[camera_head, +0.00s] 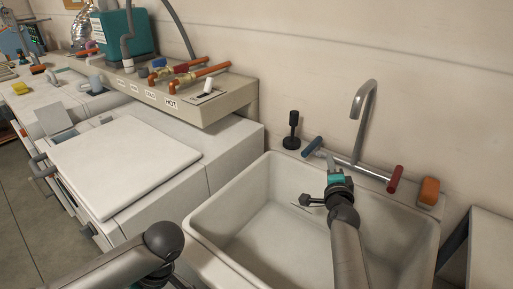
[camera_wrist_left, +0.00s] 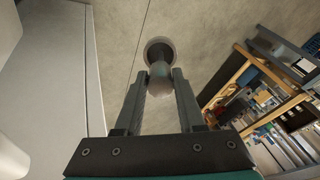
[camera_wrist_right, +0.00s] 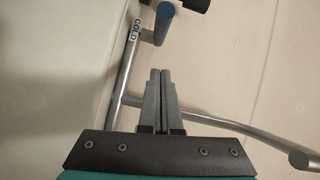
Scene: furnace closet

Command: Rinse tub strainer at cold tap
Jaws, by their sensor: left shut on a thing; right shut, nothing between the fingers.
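The tub strainer (camera_wrist_left: 159,68), a round grey piece with a knob, is between the fingers of my left gripper (camera_wrist_left: 160,78), which is shut on it above the floor. My left gripper is outside the head view. The cold tap has a blue handle (camera_head: 312,147) at the left of the tap bar; it also shows, beside a COLD label, in the right wrist view (camera_wrist_right: 164,20). My right gripper (camera_head: 335,174) is shut and empty over the basin's back edge, apart from the blue handle. The spout (camera_head: 364,105) arches up behind it.
The white basin (camera_head: 262,205) looks empty. A red handle (camera_head: 395,179) and an orange sponge (camera_head: 429,190) are at the right of the tap. A black upright object (camera_head: 292,130) stands on the left rim. White machines (camera_head: 125,160) stand left of the basin.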

